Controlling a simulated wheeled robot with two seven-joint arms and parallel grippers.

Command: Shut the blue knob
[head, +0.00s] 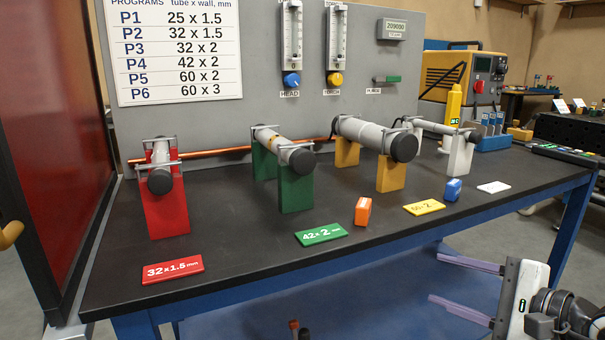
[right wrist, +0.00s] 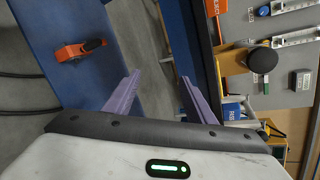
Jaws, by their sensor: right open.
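The blue knob (head: 291,79) sits at the bottom of the left flow tube (head: 291,35) on the grey back panel, above a label that reads HEAD. Its turned position is too small to tell. In the right wrist view a small blue knob (right wrist: 263,11) shows at the top right. My right gripper (head: 434,278) is open and empty, low at the right in front of the bench, far from the knob. Its two purple fingers stand apart in the right wrist view (right wrist: 160,76). My left gripper is not in view.
A yellow knob (head: 335,79) is under the second flow tube, right of the blue one. Capped tubes on red, green (head: 296,190), yellow and white stands fill the bench (head: 240,225) before the panel. A copper pipe (head: 210,153) runs behind them. Coloured plates and blocks lie along the front.

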